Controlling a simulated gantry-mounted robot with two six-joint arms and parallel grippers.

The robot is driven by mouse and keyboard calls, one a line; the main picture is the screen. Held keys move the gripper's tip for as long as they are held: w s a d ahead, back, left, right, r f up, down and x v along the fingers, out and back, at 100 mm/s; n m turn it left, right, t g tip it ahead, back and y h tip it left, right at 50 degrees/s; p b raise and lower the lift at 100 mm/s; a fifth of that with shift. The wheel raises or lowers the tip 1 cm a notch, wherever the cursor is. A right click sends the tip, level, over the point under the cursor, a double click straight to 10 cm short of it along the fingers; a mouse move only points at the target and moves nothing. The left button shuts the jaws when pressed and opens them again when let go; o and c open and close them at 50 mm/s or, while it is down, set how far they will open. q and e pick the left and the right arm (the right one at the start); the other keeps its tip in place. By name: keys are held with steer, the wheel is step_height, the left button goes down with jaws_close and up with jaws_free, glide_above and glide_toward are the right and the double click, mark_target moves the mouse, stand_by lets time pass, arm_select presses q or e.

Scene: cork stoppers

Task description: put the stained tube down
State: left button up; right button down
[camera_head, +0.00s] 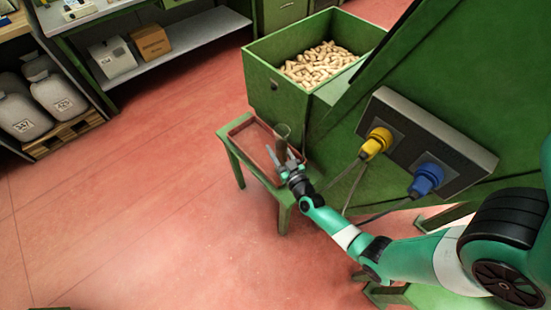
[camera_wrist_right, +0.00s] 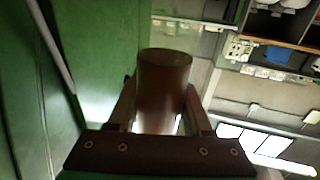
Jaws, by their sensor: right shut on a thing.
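The stained tube (camera_head: 282,145) is clear at its top and brown lower down in the head view. It stands roughly upright over a reddish tray (camera_head: 242,131) on a small green stand (camera_head: 229,146). My right gripper (camera_head: 284,163) is shut on the tube, with a finger on each side. In the right wrist view the tube (camera_wrist_right: 163,85) is a brown cylinder between the fingers of the right gripper (camera_wrist_right: 160,112). I cannot tell whether its bottom touches the tray. My left gripper is not in view.
A green bin (camera_head: 262,88) full of cork stoppers (camera_head: 321,63) is just behind the tray. A green machine panel with a yellow plug (camera_head: 376,143) and a blue plug (camera_head: 427,179) stands close on the right, with cables hanging. The red floor (camera_head: 120,200) is open on the left.

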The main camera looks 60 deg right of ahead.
steer(key=f+b, duration=0.2)
steer(key=w+f+b, duration=0.1)
steer(key=f, duration=0.1)
steer(key=shift+d+f+b, duration=0.15)
steer(key=shift+d+b, duration=0.05)
steer(key=shift+b, duration=0.15)
steer(key=shift+c, duration=1.6)
jaws_free()
steer(key=shift+s, duration=0.1)
steer(key=p, duration=0.5)
glide_toward(283, 165)
steer(key=x, duration=0.4)
steer(key=shift+f, duration=0.1)
steer(key=shift+s+f, duration=0.1)
